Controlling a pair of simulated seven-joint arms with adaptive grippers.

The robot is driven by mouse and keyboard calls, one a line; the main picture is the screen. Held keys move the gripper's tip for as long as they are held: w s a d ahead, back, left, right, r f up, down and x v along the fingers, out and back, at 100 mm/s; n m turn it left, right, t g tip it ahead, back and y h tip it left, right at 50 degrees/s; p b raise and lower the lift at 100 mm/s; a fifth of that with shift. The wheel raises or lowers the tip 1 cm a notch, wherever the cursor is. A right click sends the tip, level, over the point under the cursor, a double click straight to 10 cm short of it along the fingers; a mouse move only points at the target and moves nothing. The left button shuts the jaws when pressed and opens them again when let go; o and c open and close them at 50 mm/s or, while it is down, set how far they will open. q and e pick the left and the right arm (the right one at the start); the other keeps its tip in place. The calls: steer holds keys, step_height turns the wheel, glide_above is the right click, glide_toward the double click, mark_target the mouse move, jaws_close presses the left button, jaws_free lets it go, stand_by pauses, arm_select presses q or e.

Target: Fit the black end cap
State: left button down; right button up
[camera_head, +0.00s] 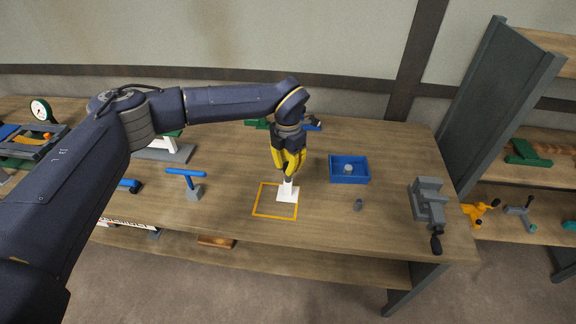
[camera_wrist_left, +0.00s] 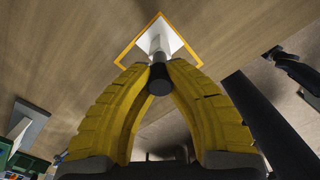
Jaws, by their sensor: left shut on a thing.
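My left gripper (camera_head: 288,172) points down over the wooden bench, and its yellow fingers are shut on the black end cap (camera_wrist_left: 159,80). The cap sits between the fingertips in the left wrist view. A white part (camera_head: 288,195) with a flat square base and an upright post stands partly inside an orange square outline (camera_head: 275,217). It also shows beyond the fingertips in the left wrist view (camera_wrist_left: 172,38). The cap is in line with the post's top; I cannot tell whether they touch. The fingers hide the cap in the head view. My right gripper is not in view.
A blue tray (camera_head: 349,181) with a round grey piece in it stands right of the gripper. A small grey piece (camera_head: 359,204) lies in front of it. A grey vise (camera_head: 428,203) is at the right edge.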

arm_select(q)
steer(key=shift+f, duration=1.55)
steer(key=c, duration=1.3)
jaws_free()
steer(key=shift+c, duration=0.2)
steer(key=shift+r, duration=6.05)
